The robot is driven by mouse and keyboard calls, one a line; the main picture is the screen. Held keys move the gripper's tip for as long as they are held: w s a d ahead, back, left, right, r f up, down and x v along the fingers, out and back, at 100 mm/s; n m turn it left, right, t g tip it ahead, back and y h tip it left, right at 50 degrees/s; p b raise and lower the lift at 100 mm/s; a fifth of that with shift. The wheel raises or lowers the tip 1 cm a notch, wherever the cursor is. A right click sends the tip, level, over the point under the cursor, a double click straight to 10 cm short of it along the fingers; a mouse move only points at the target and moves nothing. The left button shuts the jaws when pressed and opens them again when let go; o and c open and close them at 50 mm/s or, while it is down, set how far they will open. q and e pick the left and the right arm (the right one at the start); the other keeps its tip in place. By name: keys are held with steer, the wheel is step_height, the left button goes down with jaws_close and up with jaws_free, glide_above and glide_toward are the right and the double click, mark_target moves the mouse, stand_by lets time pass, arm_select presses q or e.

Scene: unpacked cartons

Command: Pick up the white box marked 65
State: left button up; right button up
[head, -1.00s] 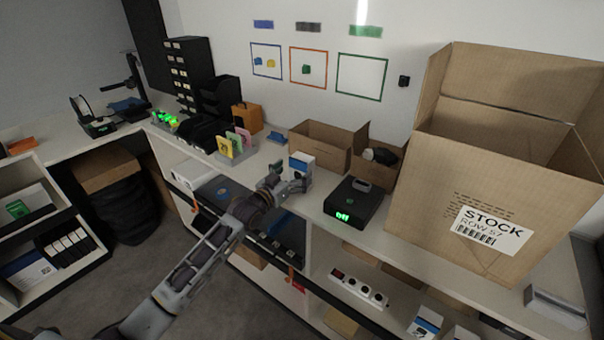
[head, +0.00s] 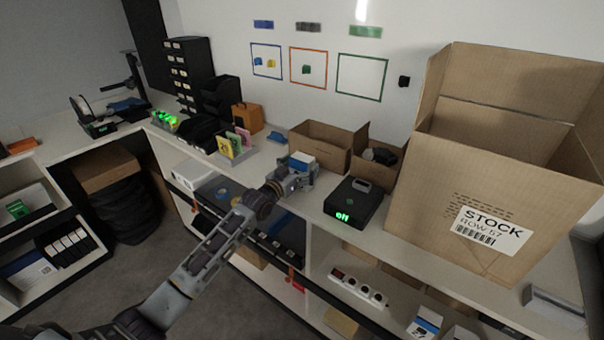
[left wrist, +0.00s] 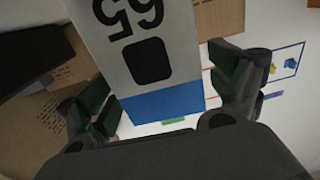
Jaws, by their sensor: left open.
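The white box marked 65 (left wrist: 140,50) shows upside down in the left wrist view, with a dark square and a blue band below the number. In the head view its blue and white top (head: 302,160) stands on the counter in front of the small open cartons. My left gripper (head: 300,178) is at the box and hides its lower front. In the left wrist view the open left gripper (left wrist: 165,100) has one finger on each side of the box. A gap shows at the right finger; contact at the left finger is unclear. My right gripper is not in view.
A black scale (head: 352,200) with a green display sits right of the box. A small open carton (head: 322,146) is just behind. The large STOCK carton (head: 490,190) fills the right of the counter. A card holder (head: 235,148) stands to the left.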

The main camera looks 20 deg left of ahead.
arm_select(q)
steer(key=shift+w+d, duration=0.1)
steer(key=shift+w, duration=0.2)
steer(key=shift+c, duration=0.3)
steer(key=c, duration=1.2)
